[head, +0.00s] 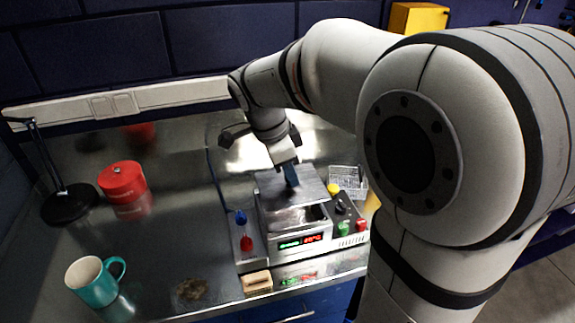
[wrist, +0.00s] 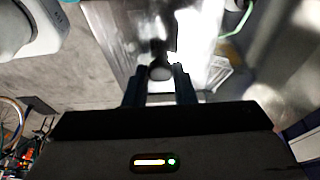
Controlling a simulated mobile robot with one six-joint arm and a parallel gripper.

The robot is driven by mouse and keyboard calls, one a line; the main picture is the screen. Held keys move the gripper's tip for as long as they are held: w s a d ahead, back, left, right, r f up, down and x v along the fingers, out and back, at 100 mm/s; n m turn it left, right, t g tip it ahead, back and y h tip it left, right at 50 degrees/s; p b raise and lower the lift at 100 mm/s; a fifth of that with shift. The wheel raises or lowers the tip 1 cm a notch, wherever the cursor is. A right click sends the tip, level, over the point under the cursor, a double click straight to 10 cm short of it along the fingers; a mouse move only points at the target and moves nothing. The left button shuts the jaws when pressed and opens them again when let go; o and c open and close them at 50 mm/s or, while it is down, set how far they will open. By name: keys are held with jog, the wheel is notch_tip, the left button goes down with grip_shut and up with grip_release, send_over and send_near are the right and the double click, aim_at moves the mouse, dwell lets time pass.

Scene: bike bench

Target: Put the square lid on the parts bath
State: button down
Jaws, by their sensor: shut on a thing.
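The square lid (head: 312,192) is a flat grey metal plate with a dark knob, seen in the head view. My gripper (head: 290,178) is shut on the lid's knob, which shows between the two fingers in the wrist view (wrist: 159,72). The parts bath (head: 312,245) is a steel box with lit green and red displays on its front. The lid is over the back part of the bath's top, and the front of the opening shows below the lid's near edge. I cannot tell whether the lid touches the rim.
A wire basket (head: 345,179) stands behind the bath at right. Coloured knobs and buttons flank the bath. A teal mug (head: 92,282), red tin (head: 122,181) and black lamp base (head: 70,204) stand at left. The bench between is mostly clear.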

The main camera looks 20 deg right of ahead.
aim_at(286, 186)
notch_tip(286, 186, down, 3)
jog(key=shift+w+r+b, duration=0.1)
jog(key=shift+r+b, duration=0.05)
jog(key=shift+b, duration=0.5)
jog(key=shift+f+b, duration=1)
jog(key=shift+f, duration=0.25)
jog(key=shift+f+b, duration=0.55)
jog(key=shift+b, duration=0.35)
jog(key=c, duration=1.1)
grip_release()
jog(key=shift+r, duration=0.15)
